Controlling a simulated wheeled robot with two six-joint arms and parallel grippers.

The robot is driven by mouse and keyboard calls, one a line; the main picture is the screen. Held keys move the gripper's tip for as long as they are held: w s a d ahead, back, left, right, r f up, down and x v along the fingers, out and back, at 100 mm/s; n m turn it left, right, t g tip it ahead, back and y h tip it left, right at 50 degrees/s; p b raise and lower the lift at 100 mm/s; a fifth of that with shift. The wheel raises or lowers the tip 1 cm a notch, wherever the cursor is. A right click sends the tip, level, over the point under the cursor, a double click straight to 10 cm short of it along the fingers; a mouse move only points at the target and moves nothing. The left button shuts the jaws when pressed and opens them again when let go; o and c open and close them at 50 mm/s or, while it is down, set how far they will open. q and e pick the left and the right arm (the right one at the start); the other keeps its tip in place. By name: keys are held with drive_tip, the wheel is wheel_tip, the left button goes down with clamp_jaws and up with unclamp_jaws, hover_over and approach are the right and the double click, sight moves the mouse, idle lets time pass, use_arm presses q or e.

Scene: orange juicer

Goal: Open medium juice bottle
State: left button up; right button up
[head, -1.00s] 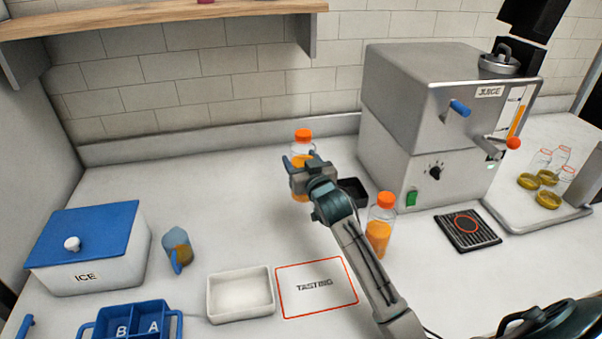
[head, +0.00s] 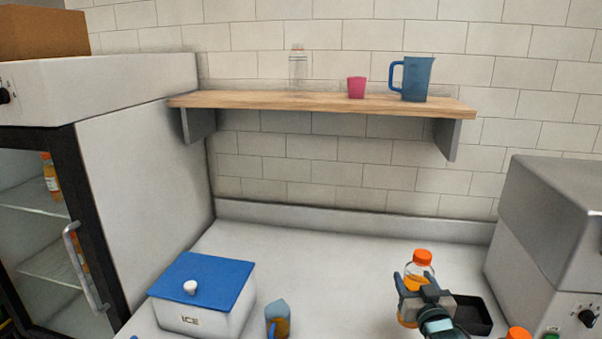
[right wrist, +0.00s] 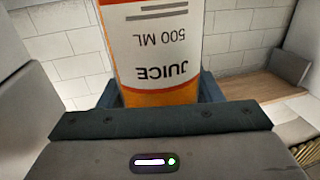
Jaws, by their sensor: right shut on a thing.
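A juice bottle (head: 419,268) with an orange cap (head: 422,256) and orange juice inside is upright at the lower right of the head view. The cap is on it. My right gripper (head: 416,284) is shut around the bottle's body, below the cap. In the right wrist view the bottle (right wrist: 157,50) fills the space between the fingers, and its white label reads JUICE 500 ML. The cap is out of that view. I cannot tell whether the bottle's base touches the counter. My left gripper is not in view.
A black tray (head: 474,316) lies right of the held bottle, with another orange cap (head: 518,333) at the bottom edge. The grey juicer (head: 555,215) stands at right. An ice box (head: 205,290) and blue jug (head: 278,320) are at left. The counter (head: 330,260) between is clear.

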drive_tip(key=s+a+f, duration=0.1)
drive_tip(key=s+a, duration=0.2)
drive_tip(key=s, duration=0.4)
drive_tip(key=s+a+f, duration=0.2)
drive_tip(key=s+a, duration=0.1)
drive_tip(key=s, duration=0.4)
drive_tip(key=s+a+f+y, duration=0.1)
drive_tip(key=s+a, duration=0.3)
drive_tip(key=s, duration=0.3)
drive_tip(key=shift+f, duration=0.4)
drive_tip(key=shift+w+n, duration=0.1)
drive_tip(key=shift+n, duration=0.2)
